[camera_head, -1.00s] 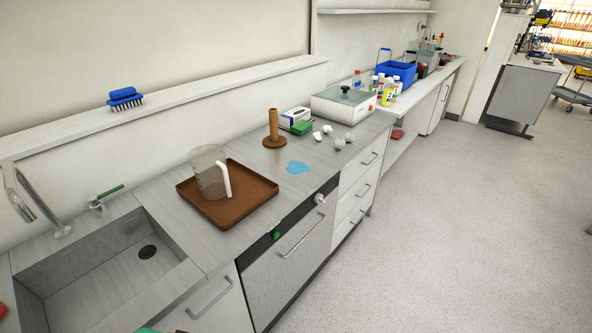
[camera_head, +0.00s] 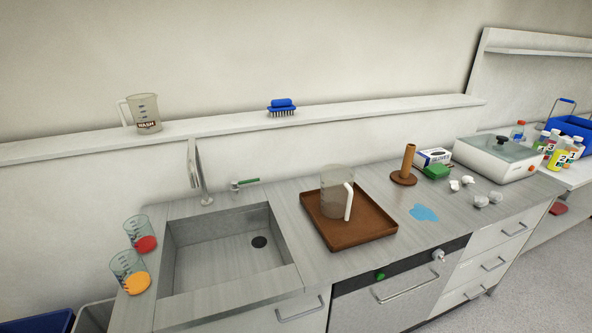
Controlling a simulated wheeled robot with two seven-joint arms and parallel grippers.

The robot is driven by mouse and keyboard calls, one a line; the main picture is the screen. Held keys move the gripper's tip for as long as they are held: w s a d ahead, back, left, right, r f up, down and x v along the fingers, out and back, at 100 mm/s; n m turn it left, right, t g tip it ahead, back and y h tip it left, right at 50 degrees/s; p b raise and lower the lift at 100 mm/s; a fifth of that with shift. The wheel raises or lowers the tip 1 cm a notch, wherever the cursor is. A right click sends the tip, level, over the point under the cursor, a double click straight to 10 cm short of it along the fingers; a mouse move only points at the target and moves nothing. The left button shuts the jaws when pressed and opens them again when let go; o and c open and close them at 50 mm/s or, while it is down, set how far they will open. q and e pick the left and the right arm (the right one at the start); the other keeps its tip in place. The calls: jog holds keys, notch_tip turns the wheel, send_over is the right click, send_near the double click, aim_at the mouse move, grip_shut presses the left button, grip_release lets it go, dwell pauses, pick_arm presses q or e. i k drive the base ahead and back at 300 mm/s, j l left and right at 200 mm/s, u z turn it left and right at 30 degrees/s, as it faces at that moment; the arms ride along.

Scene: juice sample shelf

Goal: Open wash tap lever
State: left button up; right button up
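The wash tap lever (camera_head: 246,182) is a small green-handled lever on a metal base, behind the sink at its right back corner. The curved metal tap spout (camera_head: 195,172) stands to its left, over the back edge of the sink. The sink basin (camera_head: 215,262) is empty, with a dark drain. No water shows from the spout. Neither of my grippers is in view.
A brown tray (camera_head: 345,240) holding a clear jug (camera_head: 337,195) stands right of the sink. Two beakers with red (camera_head: 140,232) and orange (camera_head: 128,270) contents stand left of it. A WASH jug (camera_head: 143,112) and blue brush (camera_head: 282,107) sit on the shelf above.

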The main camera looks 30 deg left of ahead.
aim_at(234, 184)
jog(key=u, duration=1.25)
